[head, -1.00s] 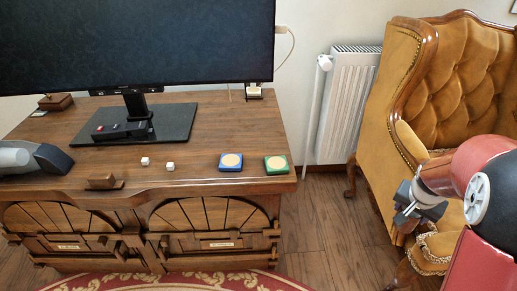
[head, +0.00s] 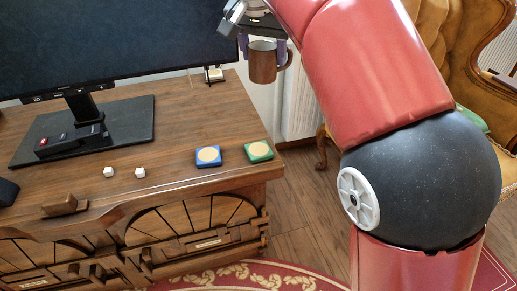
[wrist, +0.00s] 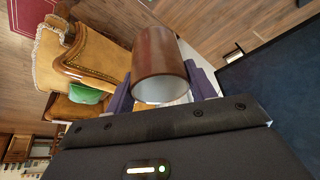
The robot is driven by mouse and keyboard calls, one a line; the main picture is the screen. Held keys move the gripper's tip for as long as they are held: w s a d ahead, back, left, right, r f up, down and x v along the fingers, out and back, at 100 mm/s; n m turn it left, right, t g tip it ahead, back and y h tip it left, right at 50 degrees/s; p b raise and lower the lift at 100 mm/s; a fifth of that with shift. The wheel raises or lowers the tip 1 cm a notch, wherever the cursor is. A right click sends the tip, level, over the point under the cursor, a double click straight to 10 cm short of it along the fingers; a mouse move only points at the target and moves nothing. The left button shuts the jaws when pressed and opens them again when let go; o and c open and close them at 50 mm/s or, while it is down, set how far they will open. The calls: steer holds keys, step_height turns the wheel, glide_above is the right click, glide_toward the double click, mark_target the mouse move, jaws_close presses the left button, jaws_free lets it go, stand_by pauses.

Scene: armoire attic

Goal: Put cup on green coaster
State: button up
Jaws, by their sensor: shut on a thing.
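A brown cup (head: 263,66) hangs upright in my gripper (head: 264,45), in the air at the right of the monitor, above and behind the dresser's right end. In the wrist view the cup (wrist: 158,55) sits between the two purple fingers of my gripper (wrist: 163,92), which is shut on it. The green coaster (head: 259,151) has a tan round centre and lies on the dresser top near its right front corner. The cup is well above the coaster and apart from it.
A blue coaster (head: 208,156) lies just left of the green one. Two small white cubes (head: 124,172) and a wooden block (head: 64,205) are further left. The monitor (head: 115,45) stands at the back. An armchair (wrist: 95,55) stands to the right.

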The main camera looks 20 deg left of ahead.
steer(key=shift+s+a+r, duration=0.25)
steer(key=shift+s+r, duration=0.15)
steer(key=shift+s, duration=0.05)
steer(key=shift+s+f+b, duration=0.15)
steer(key=shift+f+b, duration=0.15)
steer(key=shift+f, duration=0.1)
step_height(320, 180, down, 19)
steer(key=b, duration=0.5)
steer(key=shift+r, duration=0.1)
steer(key=o, duration=1.1)
steer(key=shift+f, duration=0.2)
